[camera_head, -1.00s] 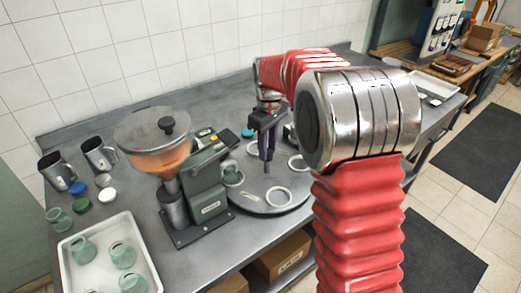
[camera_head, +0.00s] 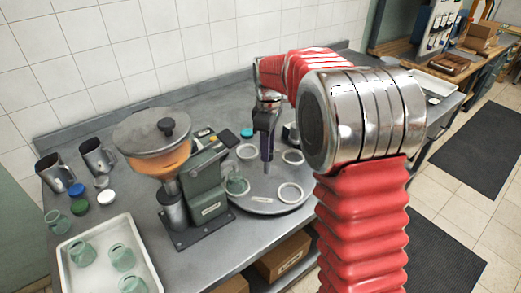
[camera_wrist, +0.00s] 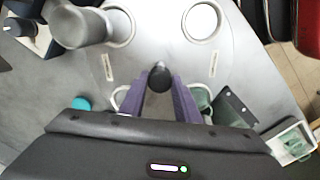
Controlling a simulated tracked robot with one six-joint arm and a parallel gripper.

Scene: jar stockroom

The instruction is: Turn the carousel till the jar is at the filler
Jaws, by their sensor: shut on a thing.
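The carousel (camera_head: 264,207) is a round grey turntable with white ring seats. A translucent green jar (camera_head: 237,184) stands on its left side, close beside the green filler (camera_head: 208,188) with its hopper of orange contents. I cannot tell whether the jar is exactly under the outlet. In the wrist view the jar (camera_wrist: 204,98) is partly hidden by my right finger. My gripper (camera_head: 267,153) points down over the carousel's middle. In the wrist view, my gripper's purple fingers (camera_wrist: 160,85) are shut on a dark round knob (camera_wrist: 160,76).
A white tray (camera_head: 70,276) with several green jars lies at front left. Steel jugs (camera_head: 97,156) and coloured lids (camera_head: 76,189) stand behind it. A grey metal cylinder (camera_wrist: 78,26) stands near the carousel's rim. Cardboard boxes (camera_head: 282,258) sit below the bench.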

